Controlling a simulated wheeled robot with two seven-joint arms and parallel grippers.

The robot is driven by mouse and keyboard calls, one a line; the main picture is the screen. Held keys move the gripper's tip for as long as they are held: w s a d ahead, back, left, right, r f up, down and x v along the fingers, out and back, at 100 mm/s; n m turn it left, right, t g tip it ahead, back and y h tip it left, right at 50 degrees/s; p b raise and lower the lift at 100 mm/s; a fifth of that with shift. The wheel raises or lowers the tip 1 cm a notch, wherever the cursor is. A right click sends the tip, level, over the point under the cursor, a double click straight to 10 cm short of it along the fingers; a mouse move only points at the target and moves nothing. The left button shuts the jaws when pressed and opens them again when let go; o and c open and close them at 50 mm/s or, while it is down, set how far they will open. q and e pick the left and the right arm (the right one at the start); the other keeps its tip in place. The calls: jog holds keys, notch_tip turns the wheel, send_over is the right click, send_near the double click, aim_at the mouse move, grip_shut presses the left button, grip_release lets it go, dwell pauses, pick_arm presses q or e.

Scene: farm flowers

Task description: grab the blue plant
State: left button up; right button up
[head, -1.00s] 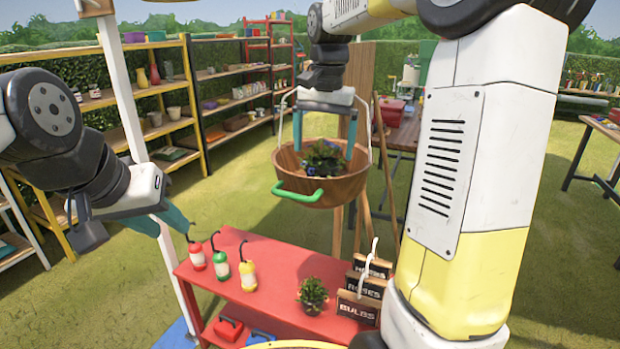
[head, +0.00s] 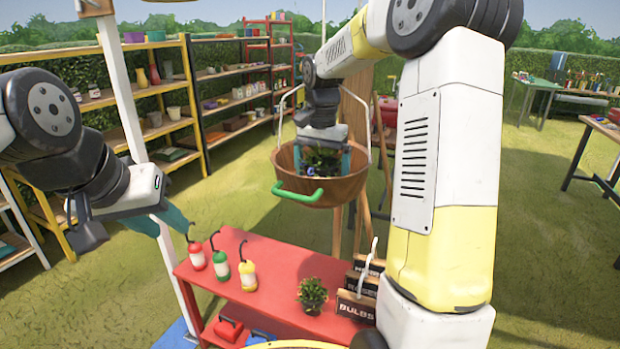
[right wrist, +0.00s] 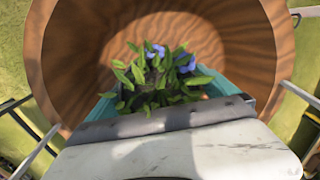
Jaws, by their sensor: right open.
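The blue plant (head: 318,162) is a leafy green plant with blue flowers inside the hanging wooden basket (head: 335,190). In the right wrist view the blue plant (right wrist: 160,75) sits in the middle, its pot hidden. My right gripper (head: 322,165) reaches down into the basket, its teal fingers open on either side of the plant; they also show in the right wrist view (right wrist: 170,95). Whether they touch the plant I cannot tell. My left gripper (head: 172,222) is at the left, apart from the basket; its teal fingers overlap from this angle, so its opening is unclear.
A red table (head: 262,287) below the basket holds several spray bottles (head: 221,265), a second green plant (head: 312,295) and dark signs (head: 355,306). The basket has a green handle (head: 298,192). Shelves (head: 150,100) stand behind at the left.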

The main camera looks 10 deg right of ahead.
jog(key=shift+c, duration=0.4)
jog(key=c, duration=1.6)
jog(key=shift+r, duration=0.1)
